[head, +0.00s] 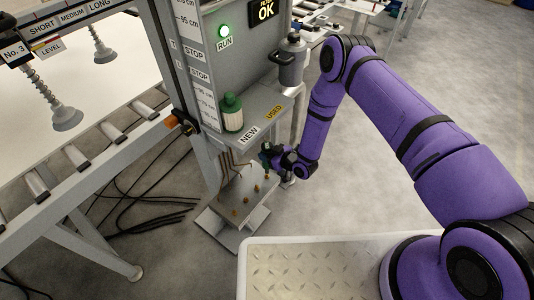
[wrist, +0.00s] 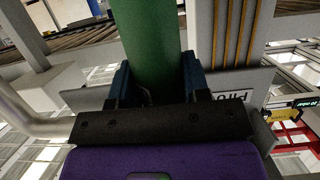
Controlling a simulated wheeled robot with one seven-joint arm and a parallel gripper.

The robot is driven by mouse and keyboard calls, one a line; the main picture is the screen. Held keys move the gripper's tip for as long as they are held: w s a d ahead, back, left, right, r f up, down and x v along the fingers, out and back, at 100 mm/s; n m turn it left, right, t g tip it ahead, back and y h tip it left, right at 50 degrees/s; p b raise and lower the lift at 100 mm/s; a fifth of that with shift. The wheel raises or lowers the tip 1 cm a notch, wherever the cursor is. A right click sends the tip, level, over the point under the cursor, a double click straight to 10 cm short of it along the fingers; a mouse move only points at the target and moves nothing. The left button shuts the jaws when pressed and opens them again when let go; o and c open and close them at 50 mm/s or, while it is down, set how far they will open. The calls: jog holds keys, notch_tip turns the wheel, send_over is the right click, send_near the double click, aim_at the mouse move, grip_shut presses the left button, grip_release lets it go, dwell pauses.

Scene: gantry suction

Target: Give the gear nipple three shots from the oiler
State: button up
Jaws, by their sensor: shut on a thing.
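My gripper (head: 268,153) is low beside the machine column, just above a grey lower plate (head: 262,208). In the wrist view its two dark fingers (wrist: 153,80) are shut on a green cylinder (wrist: 153,35), which looks like the oiler; its far end is out of view. In the head view only a small dark green part shows at the fingers. Several small orange-brown nipples (head: 257,188) stand in a row on the lower plate, below and left of my gripper. No readable label shows which is the gear nipple. The oiler's tip is hidden.
A treadplate deck (head: 320,270) is in front. Floor at right is free.

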jog(key=shift+f, duration=0.55)
dwell(0.4)
jog(key=shift+r, duration=0.6)
jog(key=shift+f, duration=0.4)
dwell(1.1)
jog(key=shift+r, duration=0.5)
